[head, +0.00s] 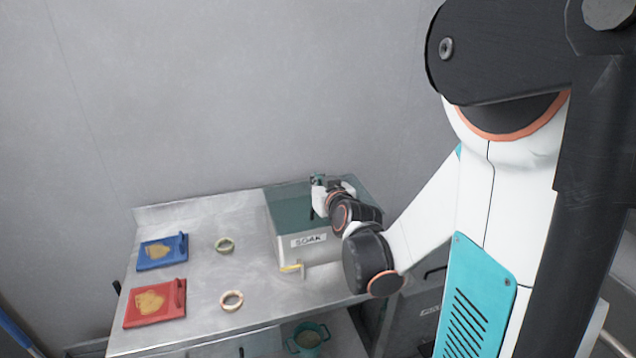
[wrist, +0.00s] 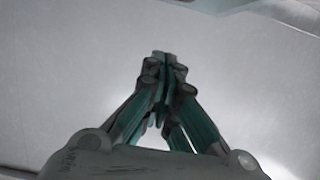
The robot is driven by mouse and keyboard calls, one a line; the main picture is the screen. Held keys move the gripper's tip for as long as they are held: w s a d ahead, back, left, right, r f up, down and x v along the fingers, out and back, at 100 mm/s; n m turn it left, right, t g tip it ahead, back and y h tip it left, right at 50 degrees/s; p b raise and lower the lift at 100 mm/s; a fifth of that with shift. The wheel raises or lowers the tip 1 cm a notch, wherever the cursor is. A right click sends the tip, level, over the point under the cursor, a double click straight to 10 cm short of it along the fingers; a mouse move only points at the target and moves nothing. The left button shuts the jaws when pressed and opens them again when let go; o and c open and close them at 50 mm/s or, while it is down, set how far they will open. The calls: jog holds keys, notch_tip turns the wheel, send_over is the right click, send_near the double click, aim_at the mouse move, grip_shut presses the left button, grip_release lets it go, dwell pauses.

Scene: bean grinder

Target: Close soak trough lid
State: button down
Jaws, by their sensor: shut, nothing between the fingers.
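The soak trough (head: 308,241) is a grey metal box labelled SOAK at the right end of the bench. Its top shows a dark green surface (head: 287,208); I cannot tell whether this is the lid or the inside. My gripper (head: 319,179) is over the back part of the trough, and my wrist hides the trough's right side. In the wrist view my gripper (wrist: 164,58) is shut and empty, with its fingertips together in front of a plain grey surface. I cannot tell whether it touches the lid.
The metal bench (head: 200,270) carries a blue tray (head: 148,264) and a red tray (head: 135,320) at left, each with a tan piece. Two rings (head: 231,300) lie mid-bench. A yellow piece (head: 290,268) is at the trough's front. A green bucket (head: 308,340) stands below.

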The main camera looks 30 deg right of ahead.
jog(key=s+f+b, duration=0.1)
jog(key=f, duration=0.1)
jog(key=f+b, duration=0.2)
jog(key=s+f+b, duration=0.1)
jog(key=f, duration=0.2)
jog(key=shift+s+a+b, duration=0.3)
jog(key=shift+b, duration=0.1)
